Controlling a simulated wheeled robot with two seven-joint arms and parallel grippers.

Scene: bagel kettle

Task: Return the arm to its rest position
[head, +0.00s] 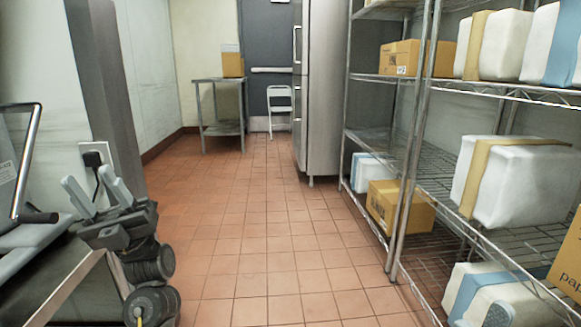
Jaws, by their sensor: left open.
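My left gripper (88,179) is at the lower left, with its two pale grey fingers pointing up and apart. It is open and nothing shows between the fingers. My dark left arm is folded below it and runs down to the bottom edge. The gripper appears in front of the left wall, near a black plug in a white socket (98,158); the distance between them is hard to tell. No bagel or kettle shows.
A metal counter edge (70,283) with a grey appliance (30,235) is close at left. A wire shelf rack (410,170) with boxes and white packages lines the right. The tiled floor (270,240) between is clear. A steel fridge (325,90), table (221,128) and folding chair (279,105) stand behind.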

